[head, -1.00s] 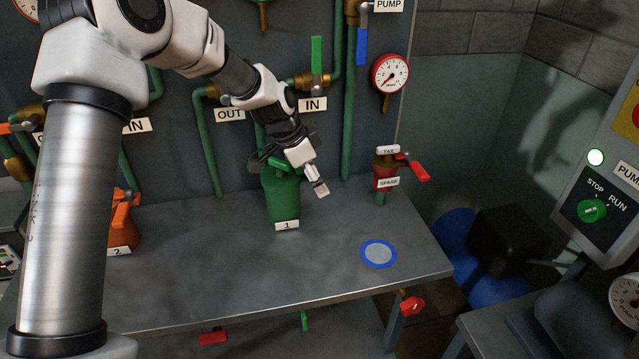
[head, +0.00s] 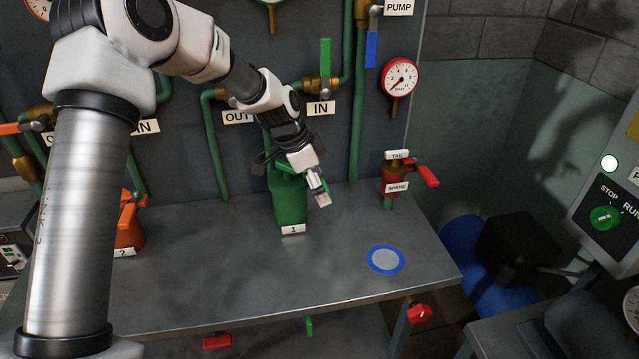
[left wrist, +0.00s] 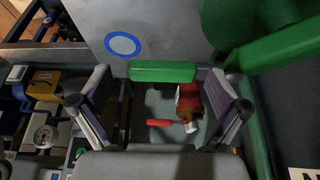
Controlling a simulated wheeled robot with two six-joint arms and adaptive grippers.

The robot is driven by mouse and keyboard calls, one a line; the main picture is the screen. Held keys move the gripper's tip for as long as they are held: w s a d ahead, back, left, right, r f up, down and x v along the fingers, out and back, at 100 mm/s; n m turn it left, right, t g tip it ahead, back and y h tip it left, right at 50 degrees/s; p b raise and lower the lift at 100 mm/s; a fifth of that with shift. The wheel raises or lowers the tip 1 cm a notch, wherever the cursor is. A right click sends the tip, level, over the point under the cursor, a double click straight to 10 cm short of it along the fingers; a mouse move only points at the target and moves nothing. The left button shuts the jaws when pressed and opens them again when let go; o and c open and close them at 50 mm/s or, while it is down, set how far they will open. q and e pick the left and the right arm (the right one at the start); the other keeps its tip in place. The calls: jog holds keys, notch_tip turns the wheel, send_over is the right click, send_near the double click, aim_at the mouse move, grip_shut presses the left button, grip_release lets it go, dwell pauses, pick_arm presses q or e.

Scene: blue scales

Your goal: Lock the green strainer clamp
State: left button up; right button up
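The green strainer (head: 290,205), labelled 1, stands upright on the grey bench against the panel; its body also fills the upper right of the left wrist view (left wrist: 232,22). My left gripper (head: 314,190) is over its top right side, pointing down, and hides part of the top. In the left wrist view the fingers (left wrist: 162,82) are spread wide. A green bar (left wrist: 162,72), seemingly the clamp handle, lies across the view between the fingertips, with visible space at both ends. I cannot tell if anything touches it. My right gripper is not in view.
An orange strainer (head: 130,225), labelled 2, stands to the left. A red spare tap (head: 397,180) is to the right. A blue-ringed disc (head: 386,259) lies on the bench (head: 230,270), whose front is otherwise clear. Green pipes (head: 215,150) and a green-handled valve (head: 325,60) are behind.

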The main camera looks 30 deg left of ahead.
pick_arm(q)
jog(key=shift+r, duration=0.2)
jog(key=v, duration=1.2)
jog(key=shift+f, duration=0.1)
